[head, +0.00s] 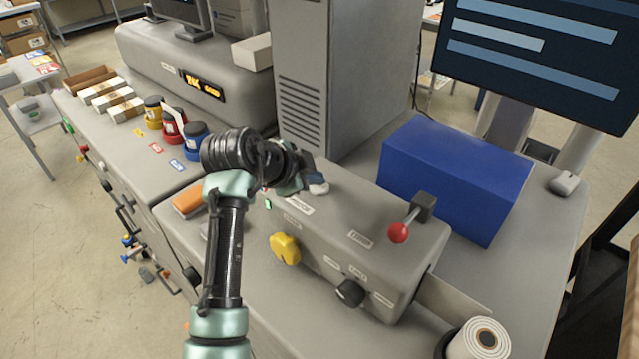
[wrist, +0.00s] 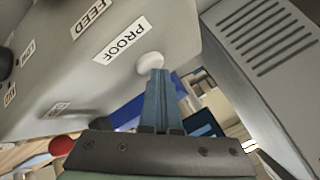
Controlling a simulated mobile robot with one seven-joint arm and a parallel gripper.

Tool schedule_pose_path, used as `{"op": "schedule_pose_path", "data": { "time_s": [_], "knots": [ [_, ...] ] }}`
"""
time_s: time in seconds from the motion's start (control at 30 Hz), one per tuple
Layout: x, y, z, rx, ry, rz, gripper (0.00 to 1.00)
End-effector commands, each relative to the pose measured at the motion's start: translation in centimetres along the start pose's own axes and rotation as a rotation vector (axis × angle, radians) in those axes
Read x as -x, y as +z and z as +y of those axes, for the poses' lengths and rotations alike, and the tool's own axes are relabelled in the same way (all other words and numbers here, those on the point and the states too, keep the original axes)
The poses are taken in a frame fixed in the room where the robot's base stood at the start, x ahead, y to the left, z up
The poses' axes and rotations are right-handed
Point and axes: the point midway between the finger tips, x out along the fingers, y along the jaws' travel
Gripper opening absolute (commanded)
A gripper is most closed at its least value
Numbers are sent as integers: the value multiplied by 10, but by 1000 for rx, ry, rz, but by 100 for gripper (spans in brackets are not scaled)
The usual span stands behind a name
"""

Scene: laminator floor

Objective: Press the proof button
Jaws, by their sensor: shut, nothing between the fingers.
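The proof button is a round white button (wrist: 150,62) beside the black-on-white PROOF label (wrist: 121,39) on the grey machine panel. In the head view the white button (head: 318,189) shows at the far left end of the low grey machine housing (head: 375,225). My gripper (wrist: 160,74) is shut and empty, its blue fingers side by side. The fingertips overlap the button's lower edge in the wrist view; I cannot tell whether they touch it. In the head view my gripper (head: 297,182) is partly hidden behind my wrist, close to the button.
On the same housing are a yellow knob (head: 285,249), a black knob (head: 349,293) and a red-tipped lever (head: 399,231). A blue box (head: 455,178) stands behind it. A tall grey cabinet (head: 335,75) rises close behind my gripper. Several ink pots, such as the blue one (head: 195,140), stand left.

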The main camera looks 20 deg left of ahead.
Motion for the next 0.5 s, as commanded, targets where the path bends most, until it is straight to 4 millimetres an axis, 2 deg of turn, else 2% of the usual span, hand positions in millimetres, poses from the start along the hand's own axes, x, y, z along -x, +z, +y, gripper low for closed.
{"op": "schedule_pose_path", "data": {
  "time_s": [0.5],
  "knots": [
    [2,-1,-1,1,3,-2,0]
  ]
}}
